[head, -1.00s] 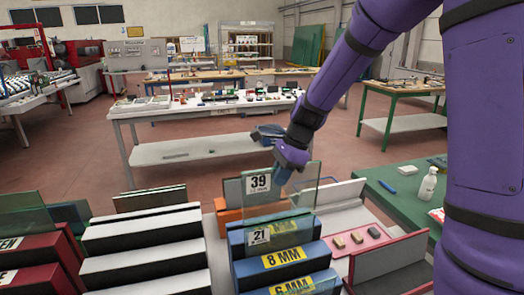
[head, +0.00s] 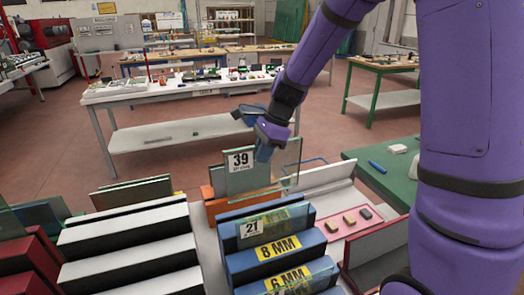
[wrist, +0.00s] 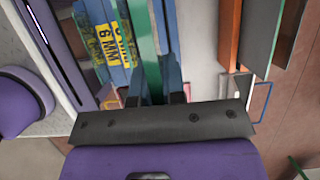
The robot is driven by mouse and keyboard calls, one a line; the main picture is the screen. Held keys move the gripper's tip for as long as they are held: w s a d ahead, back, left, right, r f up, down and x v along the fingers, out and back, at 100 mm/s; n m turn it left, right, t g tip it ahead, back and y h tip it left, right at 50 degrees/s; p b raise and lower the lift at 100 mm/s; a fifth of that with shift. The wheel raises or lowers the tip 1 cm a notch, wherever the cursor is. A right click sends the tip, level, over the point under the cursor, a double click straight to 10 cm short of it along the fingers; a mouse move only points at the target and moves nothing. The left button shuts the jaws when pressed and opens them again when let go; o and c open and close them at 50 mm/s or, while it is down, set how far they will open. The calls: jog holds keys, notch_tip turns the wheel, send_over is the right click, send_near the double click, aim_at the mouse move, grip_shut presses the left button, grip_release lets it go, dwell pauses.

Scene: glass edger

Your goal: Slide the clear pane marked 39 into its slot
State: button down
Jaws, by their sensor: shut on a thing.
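The clear pane marked 39 (head: 268,178) stands upright in the head view, its white label at its upper left. My gripper (head: 264,152) is shut on its upper edge. In the wrist view the pane's green edge (wrist: 147,60) runs between my two fingers (wrist: 152,92). The blue stepped rack (head: 240,262), with yellow 8 MM and 6 MM labels, stands nearer than the pane. A pane marked 21 (head: 278,226) sits in its upper part. The pane 39's lower edge is partly hidden behind the rack and pane 21, so I cannot tell whether it touches anything.
An orange rack (head: 214,205) stands just behind the blue one. A white stepped rack (head: 125,240) is on the left, and a white panel (head: 325,177) leans on the right. A pink tray (head: 342,232) holds small blocks. A green table (head: 365,160) stands at right.

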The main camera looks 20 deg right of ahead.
aim_at(275, 160)
jog(key=shift+f, duration=5.7)
jog(key=shift+f, duration=0.4)
jog(key=c, duration=1.1)
grip_release()
jog(key=v, duration=0.9)
jog(key=shift+d+r, duration=0.15)
jog(key=shift+r, duration=0.25)
jog(key=shift+d+r, duration=0.2)
jog(key=shift+r, duration=0.2)
